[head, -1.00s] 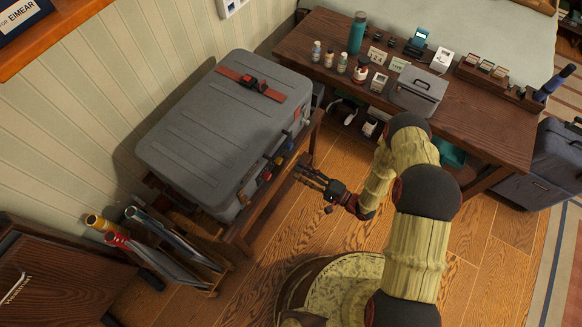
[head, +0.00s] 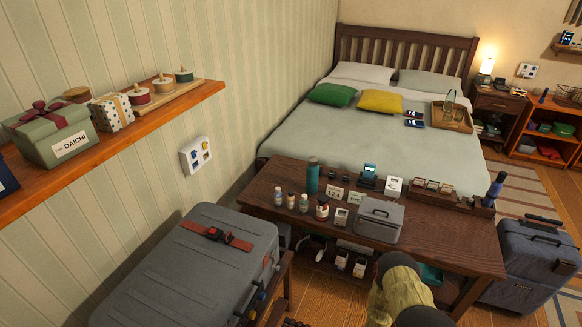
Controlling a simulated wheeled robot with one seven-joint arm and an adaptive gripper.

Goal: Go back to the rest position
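My arm (head: 402,292) shows at the bottom edge of the head view, in front of the dark wooden table. Only a small dark bit of what looks like my gripper (head: 294,322) shows at the bottom edge, just right of the grey suitcase (head: 200,268). Its fingers are cut off by the frame, so I cannot tell whether it is open or shut, or whether it holds anything.
The dark wooden table (head: 455,240) with bottles, a grey case and small boxes stands ahead. A bed (head: 400,135) is behind it. Another suitcase (head: 527,262) stands at right. A wall shelf (head: 120,140) with gifts is at left.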

